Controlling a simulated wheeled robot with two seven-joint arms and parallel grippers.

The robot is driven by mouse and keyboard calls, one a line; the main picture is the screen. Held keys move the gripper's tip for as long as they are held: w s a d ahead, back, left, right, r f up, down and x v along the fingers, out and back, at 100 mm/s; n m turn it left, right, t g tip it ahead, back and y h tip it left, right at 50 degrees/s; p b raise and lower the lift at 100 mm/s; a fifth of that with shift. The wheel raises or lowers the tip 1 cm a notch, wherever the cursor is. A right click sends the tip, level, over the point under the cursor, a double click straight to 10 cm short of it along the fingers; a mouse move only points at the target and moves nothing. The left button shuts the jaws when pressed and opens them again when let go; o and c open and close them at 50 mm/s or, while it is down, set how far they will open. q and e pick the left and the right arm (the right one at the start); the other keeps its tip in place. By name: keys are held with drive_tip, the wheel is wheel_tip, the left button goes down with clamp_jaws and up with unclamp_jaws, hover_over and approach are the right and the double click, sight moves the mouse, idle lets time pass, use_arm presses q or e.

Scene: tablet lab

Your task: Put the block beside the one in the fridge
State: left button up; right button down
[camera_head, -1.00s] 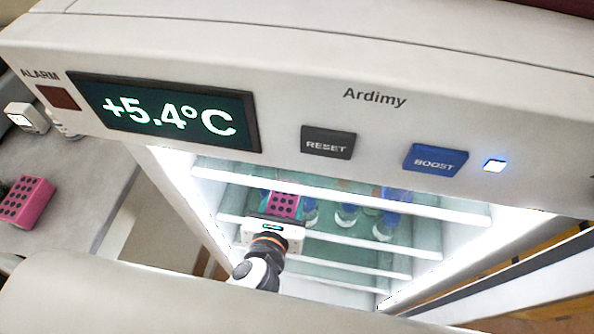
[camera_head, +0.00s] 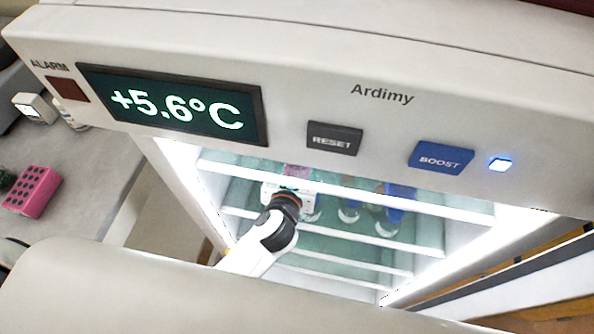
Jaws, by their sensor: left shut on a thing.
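The fridge (camera_head: 420,252) stands open below its control panel, with pale shelves and lit side walls. My left gripper (camera_head: 291,180) is inside it, near an upper shelf edge, shut on a pink block (camera_head: 297,171). Only a small, pale part of this block shows, behind the shelf front. Its underside and any contact with a shelf are hidden. Another pink block (camera_head: 33,191) with dark holes lies on the grey counter at the left, outside the fridge. I cannot make out a second block inside the fridge. My right gripper is not in view.
Several clear vessels (camera_head: 349,211) and a blue item (camera_head: 397,197) stand right of my left gripper. White shelf edges (camera_head: 372,238) cross the opening. The panel (camera_head: 300,60) overhangs it. A small white device (camera_head: 35,107) sits on the counter.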

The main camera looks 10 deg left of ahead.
use_arm(q)
drive_tip(key=o, duration=1.1)
drive_tip(key=v, duration=1.2)
drive_tip(key=shift+r, duration=0.1)
